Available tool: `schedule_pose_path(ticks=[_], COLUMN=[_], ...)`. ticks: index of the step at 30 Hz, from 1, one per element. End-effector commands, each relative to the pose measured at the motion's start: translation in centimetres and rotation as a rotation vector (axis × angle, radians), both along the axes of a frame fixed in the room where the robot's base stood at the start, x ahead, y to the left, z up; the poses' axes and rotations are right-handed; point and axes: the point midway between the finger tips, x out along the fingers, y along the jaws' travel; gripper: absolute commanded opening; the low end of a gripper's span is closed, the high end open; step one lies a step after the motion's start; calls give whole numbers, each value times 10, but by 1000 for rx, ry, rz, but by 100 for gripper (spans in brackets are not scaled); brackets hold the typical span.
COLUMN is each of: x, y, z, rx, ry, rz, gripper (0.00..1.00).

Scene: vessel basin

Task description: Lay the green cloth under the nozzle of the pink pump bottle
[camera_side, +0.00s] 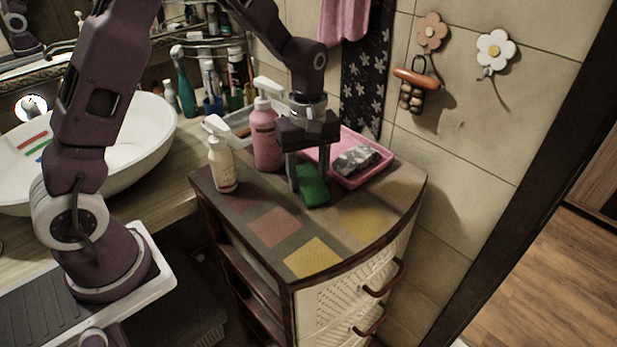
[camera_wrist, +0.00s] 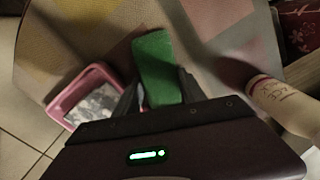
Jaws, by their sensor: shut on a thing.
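The green cloth (camera_side: 314,190) is a small folded strip at the cabinet top. My gripper (camera_side: 309,182) points down and is shut on the cloth, with a finger on either side. The wrist view also shows the cloth (camera_wrist: 155,58) between the fingers, sticking out beyond them. The pink pump bottle (camera_side: 265,140) stands upright just left of my gripper in the side view, with a white pump head. Its nozzle is partly hidden near my arm. I cannot tell whether the cloth touches the cabinet top.
A cream pump bottle (camera_side: 222,165) stands left of the pink one. A pink tray (camera_side: 379,172) holding a grey patterned thing (camera_side: 356,160) sits right behind my gripper. The cabinet top (camera_side: 335,222) is clear in front, up to its curved edge. A white basin (camera_side: 140,135) is at left.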

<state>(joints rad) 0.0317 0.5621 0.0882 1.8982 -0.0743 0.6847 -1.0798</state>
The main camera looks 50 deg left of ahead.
Motion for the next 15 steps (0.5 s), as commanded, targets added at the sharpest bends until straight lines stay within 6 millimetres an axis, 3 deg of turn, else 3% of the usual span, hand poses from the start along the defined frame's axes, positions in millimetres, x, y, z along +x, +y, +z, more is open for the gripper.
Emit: schedule_pose_path(ticks=[5,8,15], x=[1,2,2], y=[0,0,0], z=[18,42,127], rx=[1,0,0], ry=[-4,-8,-11], rz=[-1,0,-1], gripper=[3,3,3])
